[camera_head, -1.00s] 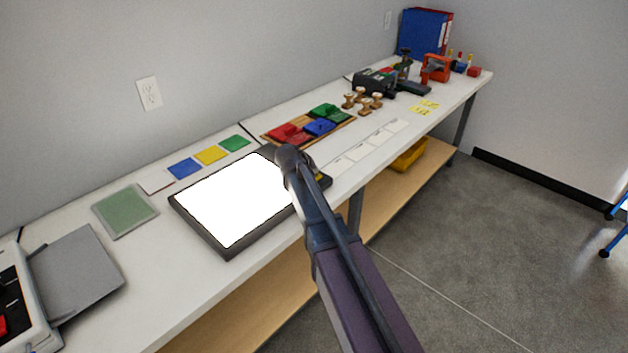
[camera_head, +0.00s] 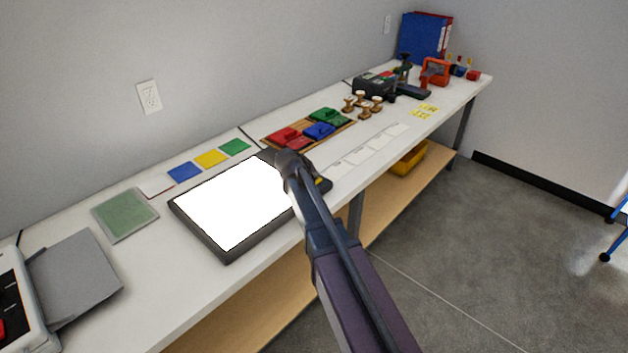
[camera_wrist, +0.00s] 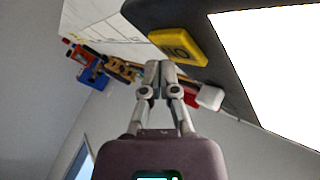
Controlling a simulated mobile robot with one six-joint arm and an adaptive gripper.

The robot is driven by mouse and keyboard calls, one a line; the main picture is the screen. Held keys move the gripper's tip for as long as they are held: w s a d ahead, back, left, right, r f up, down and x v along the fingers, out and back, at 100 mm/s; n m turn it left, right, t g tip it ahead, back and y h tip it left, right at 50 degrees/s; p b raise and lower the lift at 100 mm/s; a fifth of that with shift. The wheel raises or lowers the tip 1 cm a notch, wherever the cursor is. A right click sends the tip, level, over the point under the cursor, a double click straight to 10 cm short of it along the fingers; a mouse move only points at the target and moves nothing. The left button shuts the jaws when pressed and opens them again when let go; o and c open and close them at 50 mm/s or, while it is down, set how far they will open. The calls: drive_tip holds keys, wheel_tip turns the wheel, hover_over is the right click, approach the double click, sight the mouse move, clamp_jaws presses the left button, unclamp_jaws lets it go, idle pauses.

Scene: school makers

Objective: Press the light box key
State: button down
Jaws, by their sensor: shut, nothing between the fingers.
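The light box (camera_head: 213,250) is a dark-framed slab lying on the bench, its white panel brightly lit in the head view. Its dark frame also shows in the wrist view (camera_wrist: 225,82). The yellow key (camera_wrist: 178,46) is a raised block with dark marks on the frame beside the panel. In the head view only a bit of yellow shows past my arm. My gripper (camera_wrist: 160,70) is shut and empty. Its fingertips appear just beside the key in the wrist view; I cannot tell whether they touch it. In the head view my arm hides the fingers.
Coloured squares (camera_head: 210,157) and a green sheet (camera_head: 125,214) lie behind and left of the box. A tray of red, blue and green blocks (camera_head: 320,130) and wooden stamps (camera_head: 365,106) stand beyond it. White cards (camera_head: 358,156) lie along the front edge.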

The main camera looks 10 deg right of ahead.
drive_tip(key=shift+f, duration=0.2)
idle(0.5)
drive_tip(key=shift+f+b, duration=0.25)
drive_tip(key=shift+b, duration=0.2)
idle(0.4)
drive_tip(key=shift+r, duration=0.1)
drive_tip(key=shift+r+p, duration=0.4)
drive_tip(key=shift+p, duration=0.1)
wheel_tip(320, 180, up, 6)
drive_tip(key=p, duration=0.6)
idle(0.5)
drive_tip(key=shift+w, duration=0.2)
idle(1.1)
